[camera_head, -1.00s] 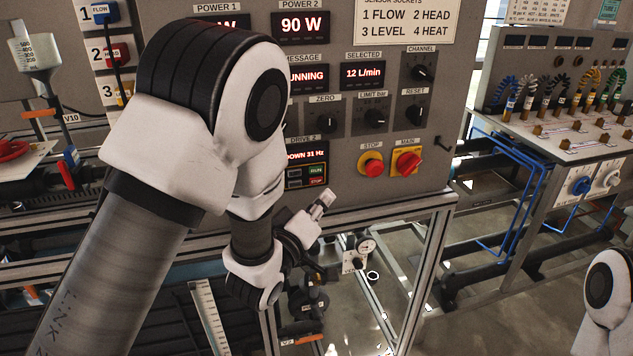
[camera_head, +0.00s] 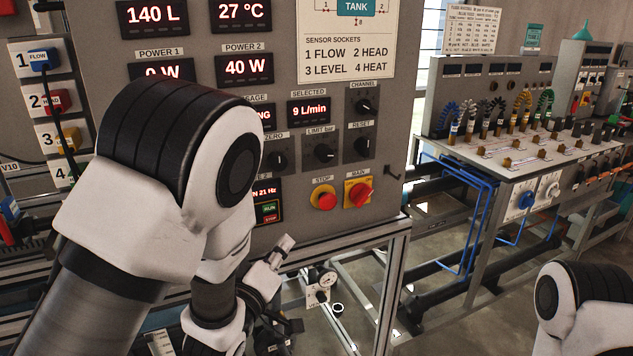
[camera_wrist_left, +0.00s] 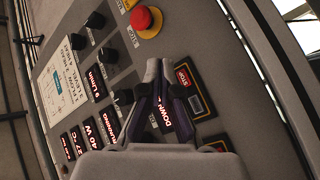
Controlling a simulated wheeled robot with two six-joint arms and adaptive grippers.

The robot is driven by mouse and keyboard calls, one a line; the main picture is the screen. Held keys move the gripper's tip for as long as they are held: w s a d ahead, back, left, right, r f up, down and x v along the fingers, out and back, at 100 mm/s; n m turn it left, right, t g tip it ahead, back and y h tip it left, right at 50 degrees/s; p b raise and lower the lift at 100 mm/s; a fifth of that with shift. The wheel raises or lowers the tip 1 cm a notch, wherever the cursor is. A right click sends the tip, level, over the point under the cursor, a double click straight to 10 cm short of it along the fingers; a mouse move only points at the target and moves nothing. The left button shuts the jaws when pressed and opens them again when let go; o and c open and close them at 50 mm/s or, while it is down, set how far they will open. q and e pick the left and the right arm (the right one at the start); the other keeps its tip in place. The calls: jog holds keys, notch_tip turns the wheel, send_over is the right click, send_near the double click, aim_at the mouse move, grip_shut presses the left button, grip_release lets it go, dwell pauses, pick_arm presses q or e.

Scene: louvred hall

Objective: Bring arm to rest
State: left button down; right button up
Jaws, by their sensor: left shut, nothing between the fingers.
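My left arm rises from the lower left, bends at a large white and black joint and comes down in front of the control panel (camera_head: 290,205). My left gripper (camera_head: 284,243) is small in the head view, just below the panel's lower part and left of the red STOP button (camera_head: 323,197). In the left wrist view its fingers (camera_wrist_left: 162,75) are shut and empty, overlapping the drive display (camera_wrist_left: 170,115). I cannot tell whether they touch the panel. My right arm shows only as a joint at the lower right; its gripper is out of view.
The yellow-backed red MAIN switch (camera_head: 358,192) and black knobs (camera_head: 320,150) are on the panel. A second bench (camera_head: 500,160) with coloured cables stands to the right. Floor shows between the benches.

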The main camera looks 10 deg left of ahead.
pick_arm(q)
jog(key=s+a+f+g+y+p, duration=0.1)
jog(key=s+a+f+g, duration=0.2)
jog(key=f, duration=0.6)
jog(key=s+a+f+n+g+y, duration=0.1)
jog(key=s+a+f+g, duration=0.15)
jog(key=s+f, duration=0.45)
jog(key=s+a+f+g+y+p, duration=0.1)
jog(key=s+a+f+g, duration=0.15)
jog(key=f, duration=0.85)
jog(key=s+f+m+g, duration=0.4)
jog(key=s+g, duration=0.1)
jog(key=s, duration=0.5)
jog(key=s+a+f+m+g, duration=0.1)
jog(key=s+f+m+g, duration=0.3)
jog(key=s, duration=0.5)
jog(key=shift+s+a+f+g, duration=0.15)
jog(key=shift+s+f+g, duration=0.3)
jog(key=shift+g, duration=0.35)
